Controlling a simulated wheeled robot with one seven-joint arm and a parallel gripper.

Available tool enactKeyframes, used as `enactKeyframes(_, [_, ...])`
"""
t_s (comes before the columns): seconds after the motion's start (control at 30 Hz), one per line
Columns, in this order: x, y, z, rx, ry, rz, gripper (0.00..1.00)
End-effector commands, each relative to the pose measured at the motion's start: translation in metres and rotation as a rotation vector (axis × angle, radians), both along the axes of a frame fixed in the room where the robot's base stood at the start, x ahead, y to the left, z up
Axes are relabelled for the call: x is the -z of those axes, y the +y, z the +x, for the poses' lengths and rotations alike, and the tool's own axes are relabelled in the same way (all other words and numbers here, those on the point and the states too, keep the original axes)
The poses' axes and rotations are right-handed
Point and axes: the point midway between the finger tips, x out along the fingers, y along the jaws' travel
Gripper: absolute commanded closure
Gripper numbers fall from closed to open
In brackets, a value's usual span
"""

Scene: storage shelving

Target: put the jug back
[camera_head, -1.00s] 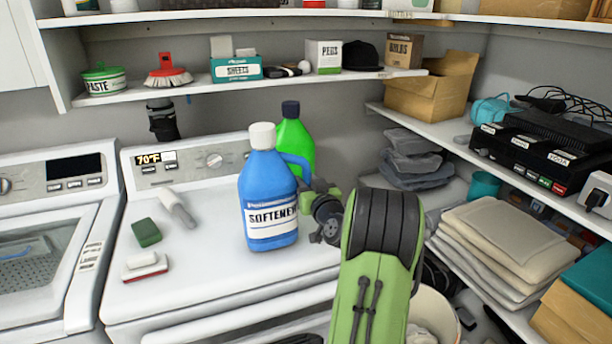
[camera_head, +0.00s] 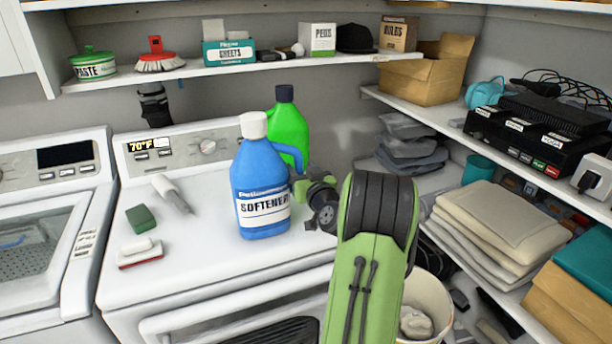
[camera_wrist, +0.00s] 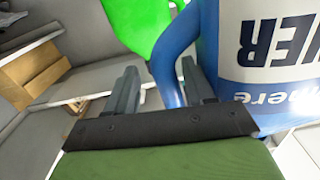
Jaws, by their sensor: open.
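A blue jug (camera_head: 262,180) with a white cap and a SOFTENER label stands upright on the white machine top. In the wrist view my gripper (camera_wrist: 160,86) is open, with the blue handle (camera_wrist: 165,72) showing between the two fingers. Whether a finger touches it I cannot tell.
A green sponge (camera_head: 141,219), a red-and-white brush (camera_head: 140,254) and a grey-white tool (camera_head: 172,193) lie left of the jug. A wall shelf (camera_head: 270,68) with boxes runs above. Shelves with folded cloths (camera_head: 500,228) stand at right, above a white bucket (camera_head: 428,300).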

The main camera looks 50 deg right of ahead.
Motion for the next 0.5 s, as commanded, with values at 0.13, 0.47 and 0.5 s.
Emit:
enactKeyframes(0.13, [0.003,0.015,-0.026,0.001,-0.003,0.002,0.44])
enactKeyframes(0.47, [0.003,0.052,-0.095,0.002,-0.001,0.000,0.44])
enactKeyframes(0.5, [0.002,0.054,-0.099,0.002,-0.001,0.000,0.44])
